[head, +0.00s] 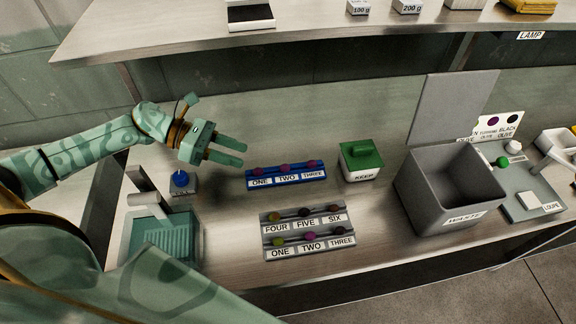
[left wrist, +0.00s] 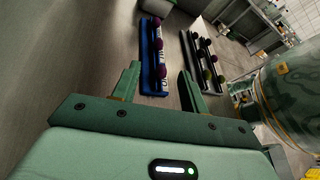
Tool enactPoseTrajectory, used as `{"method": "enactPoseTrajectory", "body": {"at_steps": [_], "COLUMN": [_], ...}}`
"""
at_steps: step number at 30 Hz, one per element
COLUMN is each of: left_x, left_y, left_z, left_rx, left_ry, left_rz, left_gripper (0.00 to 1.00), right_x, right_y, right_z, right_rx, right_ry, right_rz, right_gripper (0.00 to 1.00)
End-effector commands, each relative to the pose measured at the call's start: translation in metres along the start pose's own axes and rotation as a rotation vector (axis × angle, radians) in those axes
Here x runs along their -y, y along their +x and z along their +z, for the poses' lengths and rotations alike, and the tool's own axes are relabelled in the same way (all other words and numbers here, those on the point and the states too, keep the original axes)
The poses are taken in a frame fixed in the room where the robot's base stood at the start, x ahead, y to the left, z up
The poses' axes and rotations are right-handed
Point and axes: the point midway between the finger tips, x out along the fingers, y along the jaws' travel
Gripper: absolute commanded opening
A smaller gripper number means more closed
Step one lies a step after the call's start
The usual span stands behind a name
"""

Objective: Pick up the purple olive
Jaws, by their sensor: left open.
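My left gripper (head: 242,155) is open and empty, above and to the left of the blue rack (head: 287,180). That rack is marked ONE, TWO, THREE and carries a reddish-purple olive at each place: one (head: 257,170), two (head: 284,169) and three (head: 311,164). In the left wrist view the blue rack (left wrist: 146,60) lies beyond the open fingers (left wrist: 158,72). A grey two-row rack (head: 302,226) stands nearer the front. Its front row holds a green olive (head: 278,241), a purple olive (head: 307,237) and a dark olive (head: 339,231). Its back row looks brownish to dark. My right gripper is not in view.
A green-lidded KEEP box (head: 361,160) stands right of the blue rack. A grey WASTE bin (head: 450,190) is farther right. A blue-knobbed device (head: 181,181) and a green tray (head: 160,240) are at left. A shelf (head: 300,30) overhangs the back.

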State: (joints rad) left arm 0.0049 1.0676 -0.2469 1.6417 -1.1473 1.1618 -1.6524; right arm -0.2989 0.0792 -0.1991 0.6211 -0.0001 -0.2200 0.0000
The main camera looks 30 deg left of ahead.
Motion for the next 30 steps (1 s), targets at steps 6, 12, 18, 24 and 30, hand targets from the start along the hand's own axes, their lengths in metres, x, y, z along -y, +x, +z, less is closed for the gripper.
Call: {"method": "enactPoseTrajectory", "body": {"at_steps": [6, 12, 18, 24, 30], "left_x": [-0.001, -0.001, -0.002, -0.003, -0.003], "left_y": [0.039, 0.056, 0.088, 0.097, 0.097], "left_z": [0.001, 0.003, 0.006, 0.005, 0.005], "left_rx": [0.003, 0.004, 0.004, 0.001, 0.001], "left_ry": [0.000, -0.001, -0.001, -0.002, -0.002], "left_rz": [0.001, 0.001, 0.001, 0.003, 0.003], "left_gripper": [0.44, 0.44, 0.44, 0.44, 0.22], "right_x": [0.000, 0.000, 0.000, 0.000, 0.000], "right_y": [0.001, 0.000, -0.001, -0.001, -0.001], "right_z": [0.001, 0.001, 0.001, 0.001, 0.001], "right_rx": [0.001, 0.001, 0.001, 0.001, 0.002], "right_ry": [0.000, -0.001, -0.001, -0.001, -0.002], "right_rz": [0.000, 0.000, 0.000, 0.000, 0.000], "right_gripper": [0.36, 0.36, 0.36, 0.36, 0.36]}}
